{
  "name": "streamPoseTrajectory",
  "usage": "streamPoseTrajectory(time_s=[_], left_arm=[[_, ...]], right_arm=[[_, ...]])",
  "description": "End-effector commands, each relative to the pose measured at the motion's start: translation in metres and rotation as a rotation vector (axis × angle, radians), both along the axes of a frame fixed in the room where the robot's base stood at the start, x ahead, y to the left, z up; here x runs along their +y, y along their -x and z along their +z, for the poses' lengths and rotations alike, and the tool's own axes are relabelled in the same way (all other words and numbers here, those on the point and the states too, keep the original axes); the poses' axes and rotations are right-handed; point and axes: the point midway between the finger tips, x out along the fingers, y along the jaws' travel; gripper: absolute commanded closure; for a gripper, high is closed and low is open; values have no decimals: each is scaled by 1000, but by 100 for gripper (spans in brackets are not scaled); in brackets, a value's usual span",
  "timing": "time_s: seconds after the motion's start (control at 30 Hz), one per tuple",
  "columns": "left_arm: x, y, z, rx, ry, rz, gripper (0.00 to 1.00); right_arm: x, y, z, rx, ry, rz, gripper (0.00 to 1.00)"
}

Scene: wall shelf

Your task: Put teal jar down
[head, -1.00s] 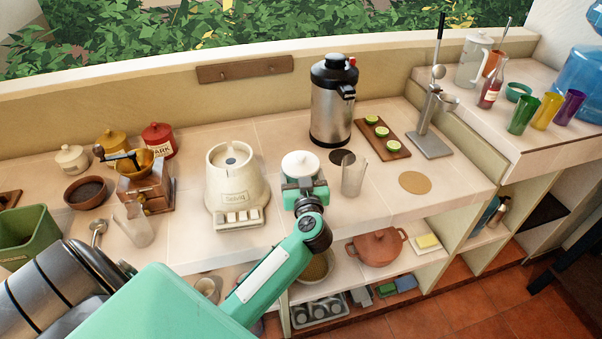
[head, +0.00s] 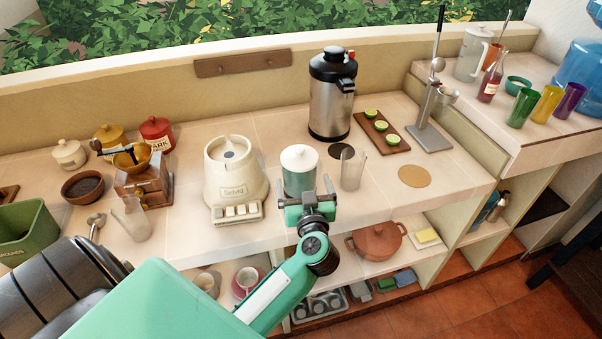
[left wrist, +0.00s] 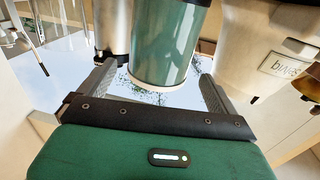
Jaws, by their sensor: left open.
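The teal jar (head: 300,178) with a white lid stands upright on the counter, between the cream blender base and a clear glass. My left gripper (head: 306,204) is open at the near side of the jar, close to the counter's front edge. In the left wrist view its two fingers (left wrist: 158,82) are spread apart, one on each side of the jar. My right gripper is not in view.
The cream blender base (head: 234,185) stands left of the jar, and a clear glass (head: 351,171) stands close on its right. A steel flask (head: 332,95) is behind. A cork mat (head: 414,176) lies on free counter to the right.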

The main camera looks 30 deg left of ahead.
Motion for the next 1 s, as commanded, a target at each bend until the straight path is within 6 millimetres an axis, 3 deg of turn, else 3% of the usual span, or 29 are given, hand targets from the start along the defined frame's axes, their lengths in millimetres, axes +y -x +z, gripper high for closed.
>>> streamPoseTrajectory(time_s=[0.1, 0.3, 1.0], left_arm=[[-16, 18, -2, 0, 3, 0, 5], [-31, 35, -1, 0, 1, 0, 5], [-35, 38, 5, -25, -10, -15, 5]], right_arm=[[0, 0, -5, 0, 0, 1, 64], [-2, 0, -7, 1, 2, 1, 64], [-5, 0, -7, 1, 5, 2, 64]])
